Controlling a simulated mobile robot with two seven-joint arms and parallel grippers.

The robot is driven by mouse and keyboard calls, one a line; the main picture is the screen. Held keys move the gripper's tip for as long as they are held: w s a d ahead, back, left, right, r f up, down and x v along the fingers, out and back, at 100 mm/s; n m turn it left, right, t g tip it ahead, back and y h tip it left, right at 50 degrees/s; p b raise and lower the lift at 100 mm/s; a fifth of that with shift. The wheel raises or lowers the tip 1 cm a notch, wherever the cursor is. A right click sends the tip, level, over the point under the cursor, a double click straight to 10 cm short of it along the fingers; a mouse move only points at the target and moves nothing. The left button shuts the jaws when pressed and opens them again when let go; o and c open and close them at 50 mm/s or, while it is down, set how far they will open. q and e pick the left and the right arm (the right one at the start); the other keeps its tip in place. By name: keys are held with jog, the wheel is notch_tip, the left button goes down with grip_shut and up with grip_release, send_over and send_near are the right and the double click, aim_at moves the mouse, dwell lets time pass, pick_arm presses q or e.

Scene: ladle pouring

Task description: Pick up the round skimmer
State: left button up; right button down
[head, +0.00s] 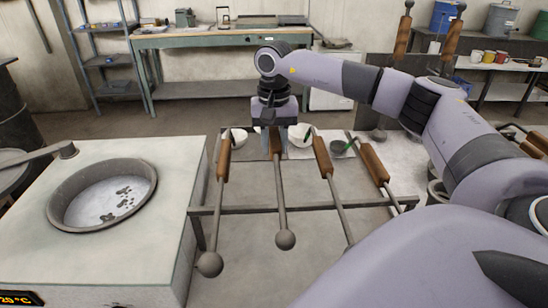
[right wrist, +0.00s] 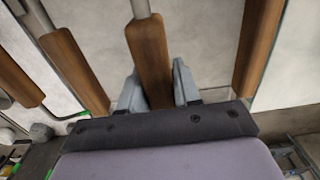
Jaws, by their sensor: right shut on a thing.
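My right gripper (head: 277,128) reaches down from above onto the wooden handle of a long metal-rod tool (head: 281,195) with a ball at its near end. In the right wrist view the two grey fingers (right wrist: 156,85) are shut on this brown handle (right wrist: 149,50), one on each side. The rod lies across the rack bar. Which tool is the round skimmer I cannot tell; the working ends are partly hidden. My left gripper is not in view.
Similar wooden-handled tools lie on both sides, one at left (head: 223,165) and one at right (head: 322,157). The thin rack bar (head: 345,205) runs beneath them. A white block with a round basin (head: 75,215) stands at left. A workbench (head: 220,42) is behind.

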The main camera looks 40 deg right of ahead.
notch_tip(320, 180, up, 15)
jog(key=shift+f, duration=0.15)
dwell(0.4)
